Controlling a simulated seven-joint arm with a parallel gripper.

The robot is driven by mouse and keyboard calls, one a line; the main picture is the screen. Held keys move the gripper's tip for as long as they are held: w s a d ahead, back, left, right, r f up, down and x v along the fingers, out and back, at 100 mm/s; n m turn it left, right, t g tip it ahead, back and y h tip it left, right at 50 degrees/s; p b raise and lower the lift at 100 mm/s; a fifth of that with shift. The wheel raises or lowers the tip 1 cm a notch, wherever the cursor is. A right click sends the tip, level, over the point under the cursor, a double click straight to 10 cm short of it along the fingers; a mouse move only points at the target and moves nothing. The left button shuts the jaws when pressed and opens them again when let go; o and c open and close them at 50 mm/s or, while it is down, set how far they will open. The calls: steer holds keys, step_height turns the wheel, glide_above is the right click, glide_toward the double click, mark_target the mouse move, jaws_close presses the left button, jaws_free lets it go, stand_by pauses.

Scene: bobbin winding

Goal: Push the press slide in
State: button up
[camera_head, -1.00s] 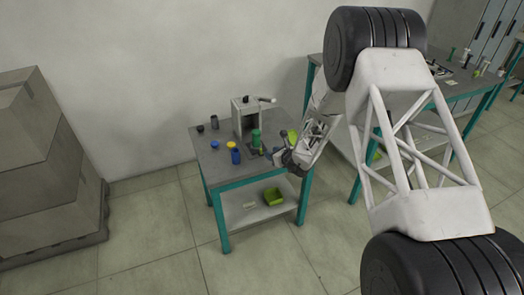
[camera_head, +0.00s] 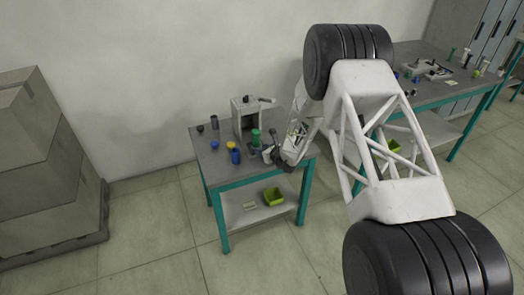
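The press (camera_head: 238,121) is a small grey-white frame with a lever on top, standing at the back of the near teal-legged table. A green cylinder (camera_head: 256,139) stands upright at its front; I cannot make out the slide itself at this size. My gripper (camera_head: 268,155) is low over the table, just right of and in front of the green cylinder. Its fingers are too small to tell whether they are open or shut, or whether they touch anything. My arm hides the table's right side.
A green bin (camera_head: 273,196) sits on the lower shelf. Stacked boxes (camera_head: 30,150) stand far left; a second table (camera_head: 440,92) is at right.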

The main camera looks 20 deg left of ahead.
steer(key=shift+w+a, duration=0.15)
steer(key=shift+a, duration=0.15)
steer(key=shift+c, duration=0.2)
steer(key=shift+f, duration=0.1)
jaws_close()
